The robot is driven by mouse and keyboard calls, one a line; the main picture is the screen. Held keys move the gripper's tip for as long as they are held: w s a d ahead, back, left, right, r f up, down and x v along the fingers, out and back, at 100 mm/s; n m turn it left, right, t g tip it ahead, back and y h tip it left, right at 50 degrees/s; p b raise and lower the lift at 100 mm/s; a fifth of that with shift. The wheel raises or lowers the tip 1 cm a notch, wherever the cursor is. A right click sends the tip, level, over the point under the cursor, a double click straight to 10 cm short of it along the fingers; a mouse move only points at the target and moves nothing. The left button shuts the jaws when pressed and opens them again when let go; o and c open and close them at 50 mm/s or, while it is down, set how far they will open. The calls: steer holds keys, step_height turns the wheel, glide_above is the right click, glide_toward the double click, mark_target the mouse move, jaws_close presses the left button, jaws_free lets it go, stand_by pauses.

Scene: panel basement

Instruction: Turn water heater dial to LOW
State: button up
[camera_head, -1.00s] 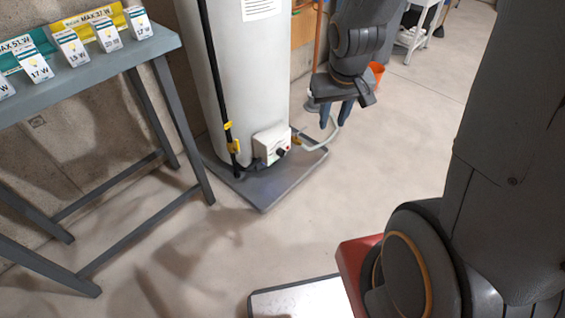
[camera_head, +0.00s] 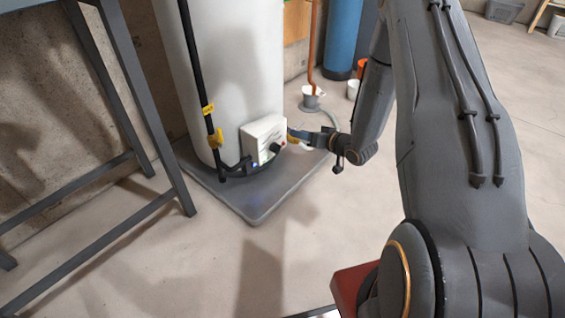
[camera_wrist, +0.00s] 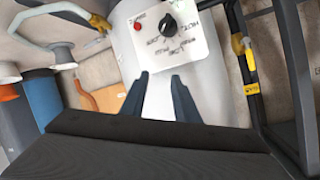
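The water heater (camera_head: 230,70) is a tall white tank with a white control box (camera_head: 262,135) low on its front. A black dial (camera_head: 276,148) sits on that box. In the wrist view the dial (camera_wrist: 168,23) is at the top centre, with printed labels around it and a red button (camera_wrist: 138,27) beside it. The labels appear turned over and are too small to read surely, and the dial's setting is unclear. My gripper (camera_wrist: 160,75) is open and empty, its two fingers apart and short of the dial in the picture. In the head view my gripper (camera_head: 296,136) is right of the box.
The heater stands on a grey base slab (camera_head: 255,205). A black pipe with yellow fittings (camera_head: 210,125) runs down its left side. A grey metal table (camera_head: 125,85) stands left. The floor in front is clear.

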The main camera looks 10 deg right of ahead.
mark_target(275, 148)
step_height(275, 148, down, 11)
steer(key=s+a+t+y+b, duration=0.1)
steer(key=s+t+y+b, duration=0.1)
steer(key=y+b, duration=0.35)
steer(key=w+a+h+b, duration=0.1)
steer(key=w+a+b, duration=0.3)
steer(key=w, duration=0.2)
steer(key=shift+w+a+m, duration=0.2)
steer(key=shift+a+m, duration=0.1)
steer(key=shift+m, duration=0.1)
jaws_close()
